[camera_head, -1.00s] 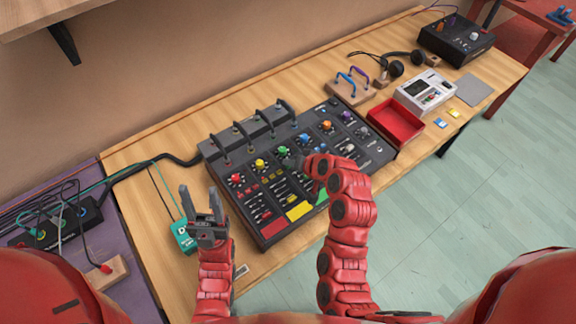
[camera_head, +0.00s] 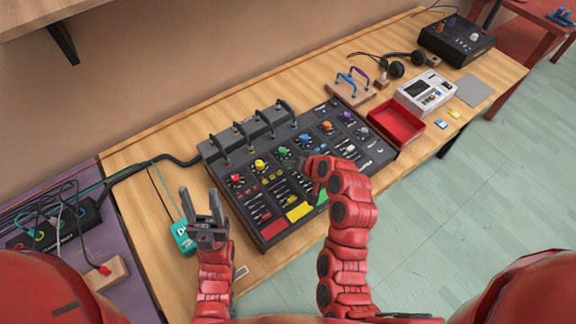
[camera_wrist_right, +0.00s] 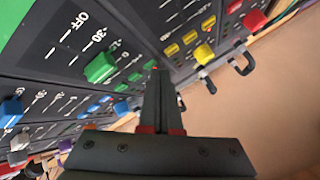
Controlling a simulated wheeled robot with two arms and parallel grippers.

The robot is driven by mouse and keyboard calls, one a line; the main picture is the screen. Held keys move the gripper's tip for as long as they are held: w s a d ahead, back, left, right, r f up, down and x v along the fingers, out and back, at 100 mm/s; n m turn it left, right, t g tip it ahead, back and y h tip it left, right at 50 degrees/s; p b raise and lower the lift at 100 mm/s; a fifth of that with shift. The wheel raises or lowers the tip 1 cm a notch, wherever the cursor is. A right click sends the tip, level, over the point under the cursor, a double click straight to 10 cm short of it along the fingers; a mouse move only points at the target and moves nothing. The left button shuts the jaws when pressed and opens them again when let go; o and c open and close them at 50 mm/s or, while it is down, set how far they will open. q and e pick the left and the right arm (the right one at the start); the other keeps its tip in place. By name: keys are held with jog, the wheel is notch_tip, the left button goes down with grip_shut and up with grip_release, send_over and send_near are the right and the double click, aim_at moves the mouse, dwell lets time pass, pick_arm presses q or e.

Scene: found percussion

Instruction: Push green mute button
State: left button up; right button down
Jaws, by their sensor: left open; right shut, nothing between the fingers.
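The dark mixer (camera_head: 222,172) lies on the wooden table, with colour-coded channel strips. Its green channel has a green knob (camera_head: 284,152) and a green end panel (camera_head: 322,198). In the right wrist view, a green fader cap (camera_wrist_right: 100,67) and several small green buttons (camera_wrist_right: 134,77) are left of the fingertips. I cannot tell which button is the mute. My right gripper (camera_wrist_right: 158,72) is shut and empty, its tips close to the green buttons; contact cannot be told. In the head view, my right arm hides part of this channel. My left gripper (camera_head: 203,200) is open and empty, left of the mixer.
A teal box (camera_head: 184,238) stands by my left gripper. A red tray (camera_head: 396,124) and a white device (camera_head: 424,92) are right of the mixer.

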jog(key=shift+r, duration=0.5)
jog(key=shift+r, duration=0.1)
notch_tip(320, 180, up, 6)
jog(key=p, duration=0.2)
jog(key=shift+p, duration=0.3)
dwell(0.4)
